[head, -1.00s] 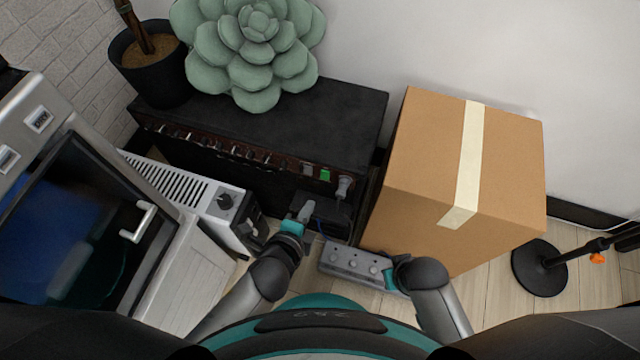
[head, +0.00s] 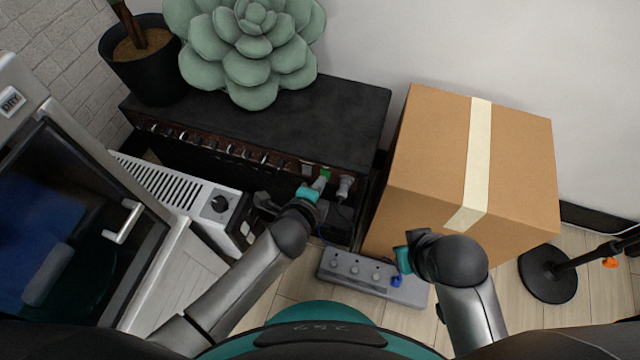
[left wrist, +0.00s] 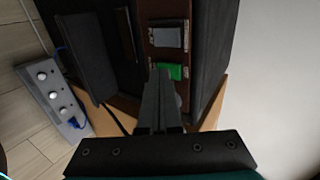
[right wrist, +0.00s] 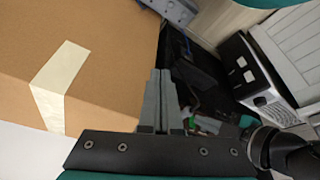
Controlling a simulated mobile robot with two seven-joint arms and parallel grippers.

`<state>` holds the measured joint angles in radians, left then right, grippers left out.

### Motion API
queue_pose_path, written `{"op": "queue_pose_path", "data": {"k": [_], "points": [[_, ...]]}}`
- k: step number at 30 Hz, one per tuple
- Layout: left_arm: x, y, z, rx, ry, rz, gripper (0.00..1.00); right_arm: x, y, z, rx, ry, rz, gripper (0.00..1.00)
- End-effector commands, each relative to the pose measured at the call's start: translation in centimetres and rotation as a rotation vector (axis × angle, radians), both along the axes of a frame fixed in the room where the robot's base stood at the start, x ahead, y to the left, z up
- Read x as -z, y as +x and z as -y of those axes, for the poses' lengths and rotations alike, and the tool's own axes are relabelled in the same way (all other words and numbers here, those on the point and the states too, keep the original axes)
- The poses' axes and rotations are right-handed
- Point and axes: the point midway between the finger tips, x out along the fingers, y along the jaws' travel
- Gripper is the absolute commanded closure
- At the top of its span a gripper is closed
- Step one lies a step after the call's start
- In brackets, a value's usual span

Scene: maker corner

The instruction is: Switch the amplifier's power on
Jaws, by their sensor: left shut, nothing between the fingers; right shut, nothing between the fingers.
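The black amplifier (head: 300,110) stands against the wall with a row of knobs along its front panel. A green switch (head: 325,174) sits near the panel's right end; it also shows in the left wrist view (left wrist: 173,71), beside a grey switch (left wrist: 168,38). My left gripper (head: 318,184) is shut and empty, its tips right at the green switch and hiding part of it. I cannot tell whether they touch. My right gripper (head: 402,259) is shut and empty in front of the cardboard box, above the right end of the power strip.
A cardboard box (head: 430,150) stands close on the amplifier's right. A grey power strip (head: 345,268) lies on the floor in front. A succulent (head: 250,60) and a potted plant (head: 150,70) are on top. A white heater (head: 180,190) stands at left.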

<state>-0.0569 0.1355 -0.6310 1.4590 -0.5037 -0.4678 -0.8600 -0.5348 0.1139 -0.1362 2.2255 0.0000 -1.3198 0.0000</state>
Motion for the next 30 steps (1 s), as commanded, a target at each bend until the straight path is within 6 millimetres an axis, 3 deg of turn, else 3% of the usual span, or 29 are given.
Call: {"op": "queue_pose_path", "data": {"k": [16,21,30], "points": [[0.1,0.5,0.2,0.001,-0.001,0.0,1.0,-0.4,0.0,0.0,0.0,0.0,0.003,1.0],[0.5,1.0,0.4,0.0,-0.002,0.001,1.0,0.9,-0.1,0.0,-0.001,-0.002,-0.015,1.0],[0.6,1.1,0.4,-0.001,-0.002,0.0,1.0,0.7,0.0,0.0,-0.001,-0.001,-0.009,1.0]]}}
